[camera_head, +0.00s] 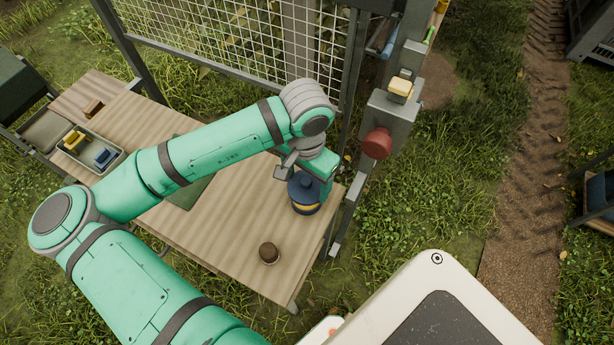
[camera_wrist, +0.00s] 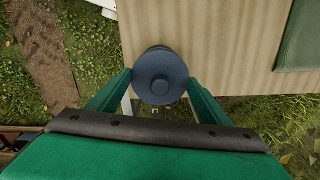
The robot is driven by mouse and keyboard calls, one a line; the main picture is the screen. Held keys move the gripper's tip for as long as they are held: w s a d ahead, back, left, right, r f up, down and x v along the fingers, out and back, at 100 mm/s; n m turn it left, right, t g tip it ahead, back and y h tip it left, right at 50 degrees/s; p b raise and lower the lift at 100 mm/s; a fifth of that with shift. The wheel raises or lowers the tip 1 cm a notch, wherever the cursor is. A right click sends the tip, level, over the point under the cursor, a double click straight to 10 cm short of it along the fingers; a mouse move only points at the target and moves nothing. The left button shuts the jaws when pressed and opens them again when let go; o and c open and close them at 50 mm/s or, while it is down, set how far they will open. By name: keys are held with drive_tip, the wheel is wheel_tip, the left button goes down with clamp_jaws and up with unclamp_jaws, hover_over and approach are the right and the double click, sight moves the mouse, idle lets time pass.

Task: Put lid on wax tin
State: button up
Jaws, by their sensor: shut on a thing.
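The blue lid (camera_head: 302,193) has a round knob and sits between the fingers of my gripper (camera_head: 307,176), which is shut on it. In the wrist view, the lid (camera_wrist: 161,84) is a dark blue disc gripped between the green fingers. The wax tin (camera_head: 306,209) is directly under the lid, near the right end of the table. A yellow band shows between the lid and the tin's dark lower part. I cannot tell whether the lid touches the tin. The lid hides most of the tin from above.
A small dark round pot (camera_head: 269,254) stands at the table's (camera_head: 225,240) front right. A tray (camera_head: 112,163) with yellow and blue items lies at the left. A grey post with a red cylinder (camera_head: 377,144) rises beside the right end. A wire mesh panel stands behind.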

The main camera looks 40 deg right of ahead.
sight(307, 190)
drive_tip(key=shift+f, duration=2.05)
drive_tip(key=shift+f, duration=0.6)
drive_tip(key=o, duration=0.7)
drive_tip(key=shift+o, duration=0.2)
drive_tip(key=shift+r, duration=5.55)
